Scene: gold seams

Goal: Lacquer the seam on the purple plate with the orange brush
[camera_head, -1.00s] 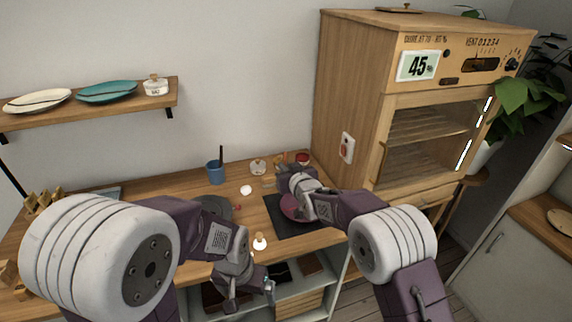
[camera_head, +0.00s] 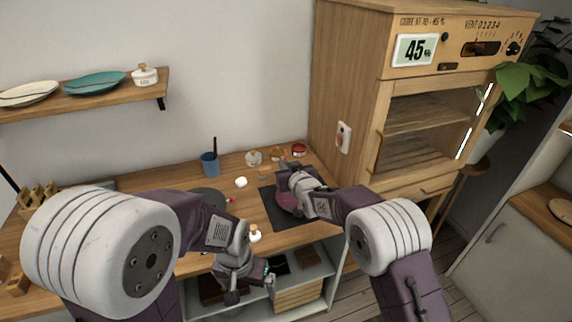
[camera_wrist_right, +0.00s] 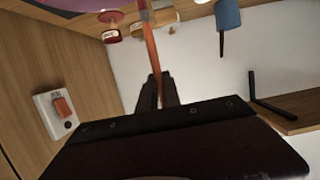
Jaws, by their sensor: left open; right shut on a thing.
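The purple plate (camera_head: 287,203) lies on a dark mat (camera_head: 268,205) on the workbench, partly hidden behind my right gripper (camera_head: 287,172). A strip of the plate also shows at the top left of the right wrist view (camera_wrist_right: 75,5). My right gripper is shut on the orange brush (camera_wrist_right: 151,48), whose handle sticks out between its fingers in the wrist view. The brush tip is out of frame there, and I cannot tell whether it touches the plate. The seam cannot be made out. My left gripper (camera_head: 252,284) is open and empty, low before the bench's front edge.
A blue cup (camera_head: 209,165) holding a dark stick and several small jars, one of them red (camera_head: 299,151), stand at the back of the bench. A wooden cabinet (camera_head: 345,90) rises at the right. A wall shelf (camera_head: 140,92) holds plates and a lidded pot.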

